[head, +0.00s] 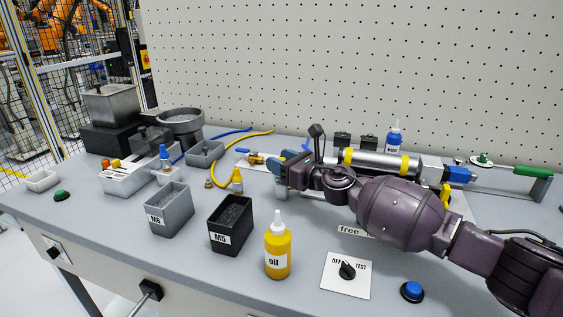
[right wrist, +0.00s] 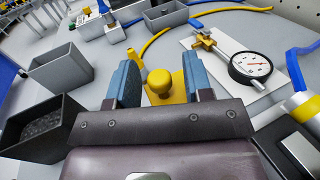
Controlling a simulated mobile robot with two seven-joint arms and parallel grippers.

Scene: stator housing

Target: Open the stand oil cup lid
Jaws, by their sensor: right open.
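A yellow rounded knob (right wrist: 160,84) shows in the right wrist view, with a yellow plate-like part beside it; it looks like the oil cup lid, and I cannot tell whether it is shut. My right gripper (right wrist: 164,78) is open, with its blue fingers on either side of the knob. I cannot tell whether they touch it. In the head view my right gripper (head: 287,163) is at the left end of the silver cylinder (head: 377,162) with yellow bands. There the knob is hidden by my gripper and arm. My left gripper is not in view.
A round dial gauge (right wrist: 251,68) with a brass fitting stands just beyond the gripper. Grey M6 bin (head: 169,210), black M5 bin (head: 230,222) and a yellow oil bottle (head: 278,248) stand to the front left. An OFF/TEST switch plate (head: 337,284) lies near the front edge.

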